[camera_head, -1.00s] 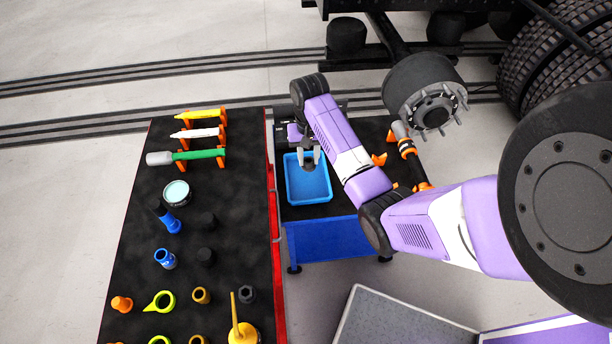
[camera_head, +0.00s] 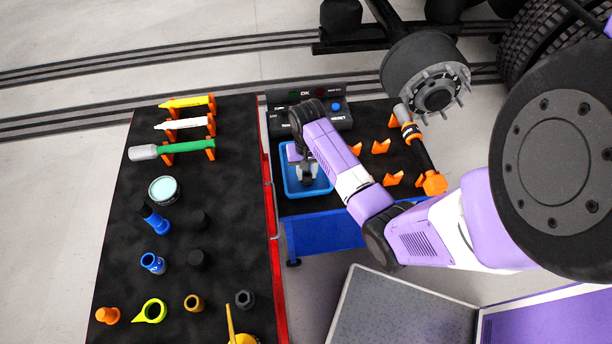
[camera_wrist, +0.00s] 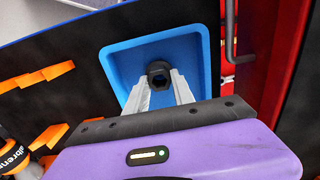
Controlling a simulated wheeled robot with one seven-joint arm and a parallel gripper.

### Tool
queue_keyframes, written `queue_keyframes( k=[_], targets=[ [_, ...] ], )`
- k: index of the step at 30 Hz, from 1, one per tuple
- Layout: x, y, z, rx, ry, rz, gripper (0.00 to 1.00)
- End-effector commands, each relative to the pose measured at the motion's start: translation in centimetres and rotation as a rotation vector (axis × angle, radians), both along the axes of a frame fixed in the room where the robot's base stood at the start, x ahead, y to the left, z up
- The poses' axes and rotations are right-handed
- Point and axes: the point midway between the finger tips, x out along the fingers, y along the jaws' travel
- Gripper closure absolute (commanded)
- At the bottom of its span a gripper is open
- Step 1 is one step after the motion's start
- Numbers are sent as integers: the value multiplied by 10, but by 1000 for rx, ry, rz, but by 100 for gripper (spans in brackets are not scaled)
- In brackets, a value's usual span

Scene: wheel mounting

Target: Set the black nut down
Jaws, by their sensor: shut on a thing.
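The black nut (camera_wrist: 159,72) is between the two grey fingertips of my gripper (camera_wrist: 160,88) in the wrist view, with its hole facing the camera. In the head view my gripper (camera_head: 307,178) points down over the blue tray (camera_head: 322,189). The tray also shows in the wrist view (camera_wrist: 119,64), behind and around the nut. The gripper is shut on the nut. I cannot tell whether the nut touches the tray floor.
Orange holders (camera_head: 381,147) and an orange-black tool (camera_head: 421,157) are right of the tray. A control box with a blue button (camera_head: 336,107) stands behind it. A black bench (camera_head: 165,245) with several tools and sockets is at left. A wheel hub (camera_head: 425,75) is at upper right.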

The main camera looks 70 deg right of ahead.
Motion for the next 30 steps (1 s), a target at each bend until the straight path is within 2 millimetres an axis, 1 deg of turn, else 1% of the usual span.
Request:
queue_keyframes(
  k=[1, 9, 14, 15, 18, 26, 30],
  targets=[
    [-1, 0, -9, -1, -1, -2, 100],
    [-1, 0, -7, -1, -1, -1, 100],
    [-1, 1, -11, 0, 0, -1, 100],
    [-1, 1, -11, 0, 0, 0, 67],
    [-1, 1, -11, 0, 0, -1, 49],
    [-1, 1, -11, 0, 0, -1, 49],
    [-1, 0, -5, 0, -1, -1, 49]
  ],
)
